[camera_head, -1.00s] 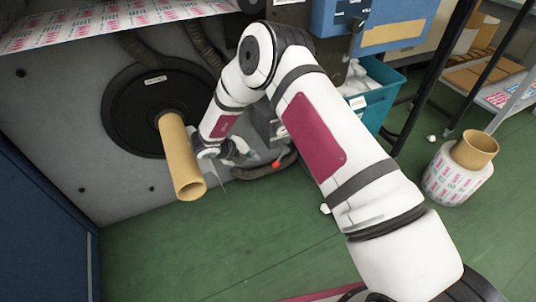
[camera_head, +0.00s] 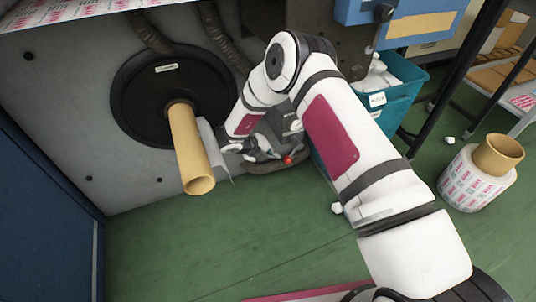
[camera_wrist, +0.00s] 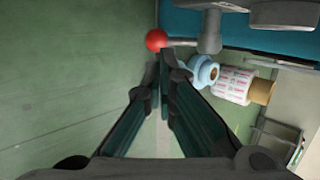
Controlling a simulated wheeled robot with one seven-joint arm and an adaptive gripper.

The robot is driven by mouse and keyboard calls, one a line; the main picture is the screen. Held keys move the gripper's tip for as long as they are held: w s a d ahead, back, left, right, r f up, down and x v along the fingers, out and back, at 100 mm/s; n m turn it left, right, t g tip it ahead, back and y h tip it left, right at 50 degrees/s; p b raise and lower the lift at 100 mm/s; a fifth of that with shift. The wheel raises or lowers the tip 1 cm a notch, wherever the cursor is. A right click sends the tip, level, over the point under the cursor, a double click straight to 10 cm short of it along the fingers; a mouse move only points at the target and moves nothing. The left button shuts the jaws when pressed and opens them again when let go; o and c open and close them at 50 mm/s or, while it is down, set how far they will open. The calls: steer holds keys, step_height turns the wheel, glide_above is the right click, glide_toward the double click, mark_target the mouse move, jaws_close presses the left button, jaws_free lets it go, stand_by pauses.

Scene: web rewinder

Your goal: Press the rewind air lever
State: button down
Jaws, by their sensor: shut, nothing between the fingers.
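The rewind air lever has a red ball knob (camera_head: 287,160), low on the grey machine front just right of my gripper (camera_head: 270,152). In the wrist view the red knob (camera_wrist: 156,40) and its short grey lever arm (camera_wrist: 180,43) are just past the tips of my gripper (camera_wrist: 163,56). The fingers are shut and empty. Their tips are very close to the knob; I cannot tell whether they touch it. My arm hides part of the machine around the lever.
A tan cardboard core (camera_head: 190,150) sticks out from the black round hub (camera_head: 140,95), left of my gripper. A teal bin (camera_head: 403,95) stands behind my arm. A label roll (camera_head: 475,187) stands on the green floor at right.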

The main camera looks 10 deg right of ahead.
mark_target(287, 158)
steer(key=b+x, duration=0.3)
steer(key=x, duration=0.5)
steer(key=shift+w+d+f, duration=0.1)
steer(key=shift+f, duration=0.05)
steer(key=shift+f, duration=0.1)
